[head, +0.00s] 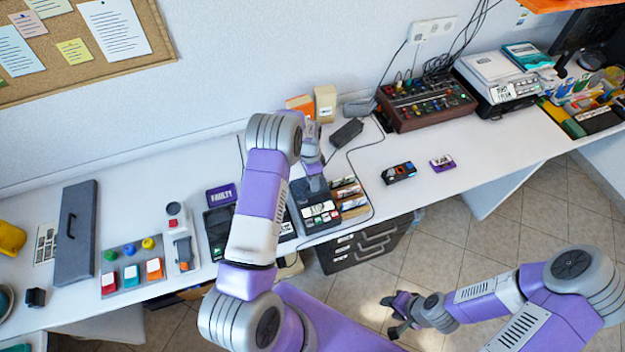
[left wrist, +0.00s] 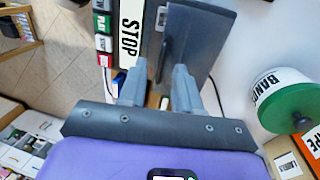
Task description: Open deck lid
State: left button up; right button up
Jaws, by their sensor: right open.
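The deck (head: 320,213) stands near the table's front edge, with coloured buttons along its front. In the left wrist view its keys (left wrist: 104,42) and a STOP label (left wrist: 130,28) show at the upper left. The dark grey deck lid (left wrist: 205,32) with a slim bar handle (left wrist: 165,38) lies beyond my left fingertips. My left gripper (head: 314,172) is over the back of the deck. Its fingers (left wrist: 158,84) are apart, with the handle in line with the gap; I cannot tell if they touch it. My right gripper (head: 398,312) is open and empty, low in front of the table.
A green-lidded pot marked BANDS (left wrist: 298,106) stands beside the lid. A card tray (head: 350,197) is right of the deck. A long grey panel with a handle (head: 76,235) and a button board (head: 130,268) lie left. A mixer (head: 427,103) stands at the back.

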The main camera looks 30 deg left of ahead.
pick_arm(q)
grip_shut()
dwell(1.2)
